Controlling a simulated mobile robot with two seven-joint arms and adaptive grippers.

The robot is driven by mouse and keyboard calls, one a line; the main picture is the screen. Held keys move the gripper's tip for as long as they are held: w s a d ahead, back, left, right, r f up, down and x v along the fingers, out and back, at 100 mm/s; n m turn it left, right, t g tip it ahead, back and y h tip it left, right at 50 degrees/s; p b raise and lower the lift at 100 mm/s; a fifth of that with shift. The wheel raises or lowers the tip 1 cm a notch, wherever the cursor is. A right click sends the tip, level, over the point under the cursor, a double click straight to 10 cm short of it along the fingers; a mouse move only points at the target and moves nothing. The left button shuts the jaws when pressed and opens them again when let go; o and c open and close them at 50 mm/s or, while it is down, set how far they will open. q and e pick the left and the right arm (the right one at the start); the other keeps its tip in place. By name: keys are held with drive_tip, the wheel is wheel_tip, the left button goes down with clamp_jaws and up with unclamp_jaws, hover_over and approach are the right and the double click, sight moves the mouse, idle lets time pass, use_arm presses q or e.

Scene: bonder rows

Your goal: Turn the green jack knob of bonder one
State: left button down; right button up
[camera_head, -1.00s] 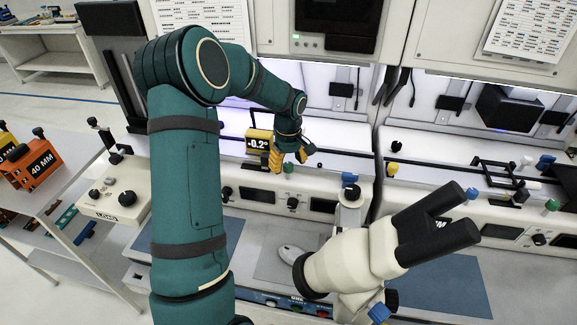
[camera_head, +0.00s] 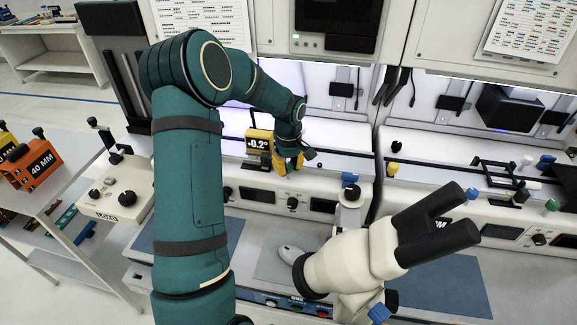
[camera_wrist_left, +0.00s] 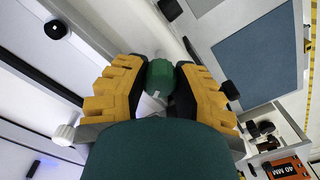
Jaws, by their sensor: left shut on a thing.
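The green jack knob (camera_wrist_left: 160,77) shows between the two yellow fingers of my left gripper (camera_wrist_left: 158,92) in the left wrist view. The black inner pads are closed against its sides. In the head view my left gripper (camera_head: 288,163) is on the upper front of bonder one (camera_head: 262,205), just right of the yellow -0.2° display (camera_head: 259,140), and its fingers hide the knob. The front panel below is marked ONE. My right gripper is not in view.
A cream microscope (camera_head: 355,265) with black eyepieces stands in front of the bonder, right of my left arm. A black knob (camera_head: 293,203) sits just below the gripper. A cream control box (camera_head: 115,190) and orange 40 MM block (camera_head: 35,165) are at left.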

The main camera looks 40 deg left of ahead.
use_arm(q)
drive_tip(key=m, duration=0.3)
drive_tip(key=shift+d+m, duration=0.1)
drive_tip(key=shift+m, duration=0.2)
drive_tip(key=m, duration=0.4)
drive_tip(key=shift+s+f+m+b, duration=0.1)
drive_tip(key=shift+m+b, duration=0.2)
drive_tip(key=m, duration=0.3)
drive_tip(key=shift+m, duration=2.2)
drive_tip(key=c, duration=0.7)
unclamp_jaws()
